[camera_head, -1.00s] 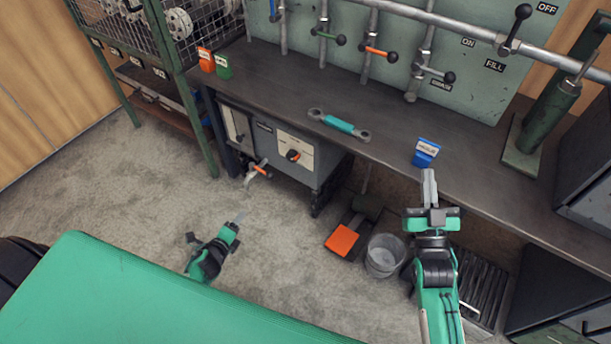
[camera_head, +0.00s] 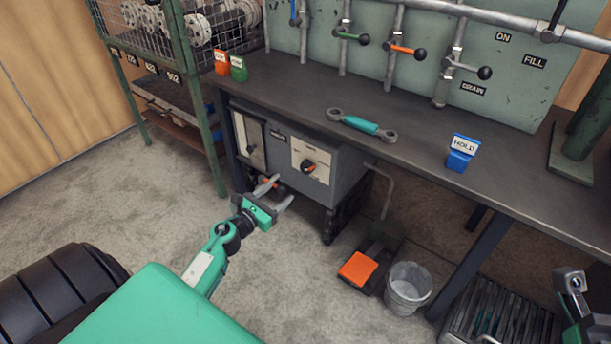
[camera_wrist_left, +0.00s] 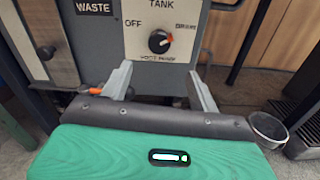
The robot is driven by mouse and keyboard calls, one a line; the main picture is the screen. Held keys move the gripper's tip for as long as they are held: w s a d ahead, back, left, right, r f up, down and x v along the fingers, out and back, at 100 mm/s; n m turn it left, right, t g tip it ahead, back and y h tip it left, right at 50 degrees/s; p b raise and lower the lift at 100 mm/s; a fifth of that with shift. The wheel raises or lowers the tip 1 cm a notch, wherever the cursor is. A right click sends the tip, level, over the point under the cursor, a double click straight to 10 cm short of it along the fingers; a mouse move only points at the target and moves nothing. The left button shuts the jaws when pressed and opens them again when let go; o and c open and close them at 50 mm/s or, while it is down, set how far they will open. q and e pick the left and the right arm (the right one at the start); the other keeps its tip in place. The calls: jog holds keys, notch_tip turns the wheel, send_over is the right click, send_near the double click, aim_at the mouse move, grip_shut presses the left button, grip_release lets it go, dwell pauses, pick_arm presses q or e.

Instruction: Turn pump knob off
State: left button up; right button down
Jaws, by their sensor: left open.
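The pump knob (camera_head: 309,167) is a round black dial with an orange mark on the front of a grey cabinet under the bench. My left gripper (camera_head: 276,192) is open and empty, in front of the cabinet and apart from the knob. In the left wrist view its fingers (camera_wrist_left: 159,72) are spread below the knob. My right gripper (camera_head: 572,283) is at the right edge; its jaws are unclear.
An orange-handled valve (camera_head: 267,187) is partly hidden behind my left gripper. An orange pedal (camera_head: 358,268) and a bucket (camera_head: 408,287) stand on the floor to the right.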

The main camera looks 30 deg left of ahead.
aim_at(305, 169)
pick_arm(q)
jog(key=w, duration=0.4)
jog(key=w+b, duration=0.1)
jog(key=w, duration=0.7)
jog(key=shift+w+d, duration=0.15)
jog(key=shift+d, duration=0.25)
jog(key=c, duration=1)
